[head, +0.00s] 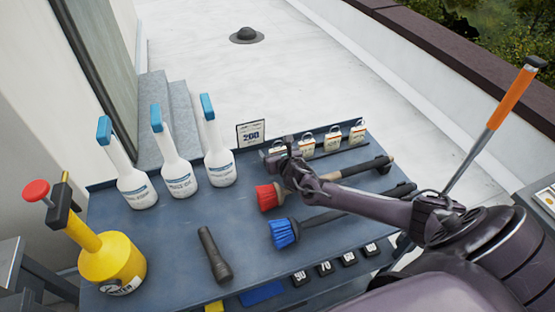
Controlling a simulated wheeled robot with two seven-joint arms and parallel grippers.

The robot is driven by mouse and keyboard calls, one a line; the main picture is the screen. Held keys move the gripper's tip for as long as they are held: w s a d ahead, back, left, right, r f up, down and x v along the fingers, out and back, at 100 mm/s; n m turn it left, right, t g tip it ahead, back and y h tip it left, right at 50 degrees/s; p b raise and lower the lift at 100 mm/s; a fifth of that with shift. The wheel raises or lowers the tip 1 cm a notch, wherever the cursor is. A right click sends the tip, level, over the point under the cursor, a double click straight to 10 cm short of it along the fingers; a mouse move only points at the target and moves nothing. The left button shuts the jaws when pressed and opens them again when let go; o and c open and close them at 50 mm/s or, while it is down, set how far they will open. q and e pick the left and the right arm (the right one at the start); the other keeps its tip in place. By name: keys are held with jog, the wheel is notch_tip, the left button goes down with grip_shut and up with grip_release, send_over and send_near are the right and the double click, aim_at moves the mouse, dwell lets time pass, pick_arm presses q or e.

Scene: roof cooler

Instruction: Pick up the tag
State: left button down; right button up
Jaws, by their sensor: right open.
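Several small cream tags with metal loops stand in a row along the back edge of the blue-grey bench (185,240). Three show clearly: a left one (307,146), a middle one (332,139) and a right one (357,132). Another tag (277,149) shows partly behind my right gripper (284,158). A white card with dark print, reading about "200" (251,134), stands just left of them. I cannot tell which one the task means. My right gripper is open, over the back middle of the bench, close to the partly hidden tag; contact cannot be judged. My left gripper is out of view.
Three white spray bottles (176,174) with blue tops stand at back left. A yellow pump sprayer (110,264) is at front left, a black flashlight (214,254) at front middle. A red brush (269,196) and blue brush (285,233) lie below my right arm.

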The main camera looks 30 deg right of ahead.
jog(key=c, duration=1.1)
jog(key=shift+o, duration=0.2)
jog(key=shift+r, duration=0.15)
notch_tip(320, 180, up, 20)
jog(key=b, duration=0.1)
